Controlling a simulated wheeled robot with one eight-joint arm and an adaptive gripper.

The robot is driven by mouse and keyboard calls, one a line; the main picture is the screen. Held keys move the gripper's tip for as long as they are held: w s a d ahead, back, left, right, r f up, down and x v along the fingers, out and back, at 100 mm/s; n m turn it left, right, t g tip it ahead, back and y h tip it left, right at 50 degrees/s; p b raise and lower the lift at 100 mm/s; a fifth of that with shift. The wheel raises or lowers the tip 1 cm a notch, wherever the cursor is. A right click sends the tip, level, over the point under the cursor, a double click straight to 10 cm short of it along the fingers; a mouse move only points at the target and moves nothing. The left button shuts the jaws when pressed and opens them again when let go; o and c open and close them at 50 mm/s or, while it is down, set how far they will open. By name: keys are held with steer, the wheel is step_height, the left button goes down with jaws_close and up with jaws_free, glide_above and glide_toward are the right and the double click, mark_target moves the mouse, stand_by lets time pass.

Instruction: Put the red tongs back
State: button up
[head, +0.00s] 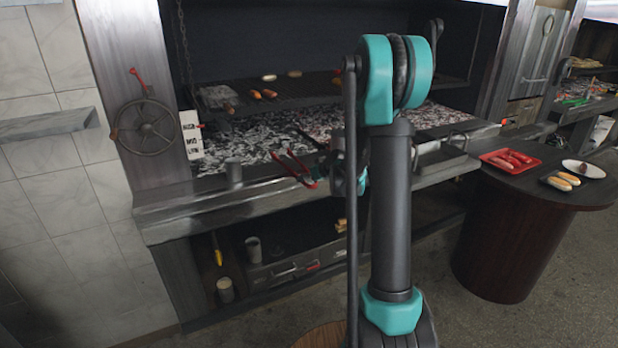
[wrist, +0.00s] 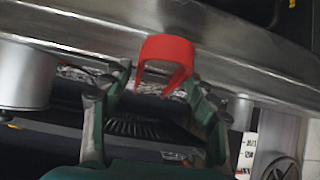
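The red tongs (head: 310,184) show in the head view at the front edge of the grill counter, their red arms spread in a V. In the wrist view a red bent part of the tongs (wrist: 167,50) sits between my fingertips, in front of the metal counter edge. My gripper (wrist: 157,84) has its two green fingers against the sides of that red part, so it appears shut on the tongs. In the head view my arm hides much of the gripper, and the tongs' far ends are hard to make out.
The grill counter (head: 190,207) holds ash and coals under a grate (head: 290,95) with sausages. A crank wheel (head: 147,127) and a heat sign (head: 192,135) are at left. A round table (head: 520,180) with a red tray (head: 510,160) stands at right. Shelves lie below the counter.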

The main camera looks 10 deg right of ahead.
steer(key=shift+o, duration=1.1)
steer(key=v, duration=1.2)
steer(key=s+f+m+g+h, duration=0.1)
steer(key=s+f, duration=0.3)
steer(key=s, duration=0.7)
steer(key=s+f+m+g+h, duration=0.1)
steer(key=s+f+m+g, duration=0.1)
steer(key=s, duration=0.8)
steer(key=s+f+m+g+h, duration=0.1)
steer(key=s+f+g, duration=0.1)
steer(key=s+f, duration=0.4)
steer(key=s, duration=0.5)
steer(key=shift+s+m+g+h, duration=0.3)
steer(key=shift+s+g+h, duration=0.05)
steer(key=shift+g+h, duration=0.05)
steer(key=shift+a, duration=0.1)
